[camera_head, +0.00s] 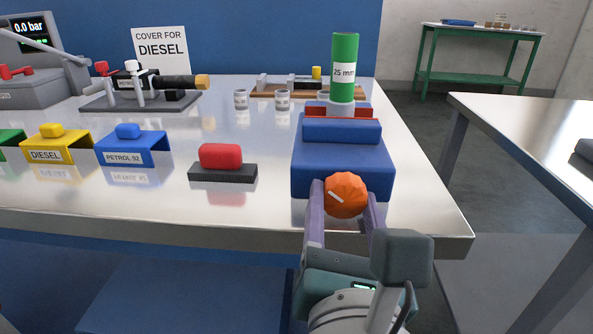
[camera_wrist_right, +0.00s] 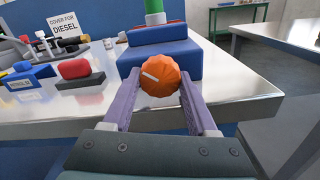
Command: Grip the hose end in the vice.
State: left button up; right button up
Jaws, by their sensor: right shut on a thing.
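The blue vice (camera_head: 310,170) stands at the right front of the steel table. The green hose end (camera_head: 344,62), labelled 25 mm, stands upright at its jaws, with a pale lower part going down behind the blue front jaw (camera_head: 340,130). Red jaw parts (camera_head: 312,110) show behind that. Whether the jaws touch the hose end is hidden. My right gripper (camera_head: 343,197) is shut on the vice's orange knob (camera_head: 347,194), one purple finger on each side; the knob also shows in the right wrist view (camera_wrist_right: 160,76). My left gripper is not in view.
A red block (camera_head: 220,156) on a dark base lies left of the vice. Yellow (camera_head: 65,143) and blue (camera_head: 130,148) covers stand farther left. Small cups (camera_head: 282,100) and a wooden tray (camera_head: 262,94) are behind. Another table (camera_head: 520,115) stands at right across a gap.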

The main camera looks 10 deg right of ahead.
jog(key=shift+m, duration=0.6)
jog(key=o, duration=1.4)
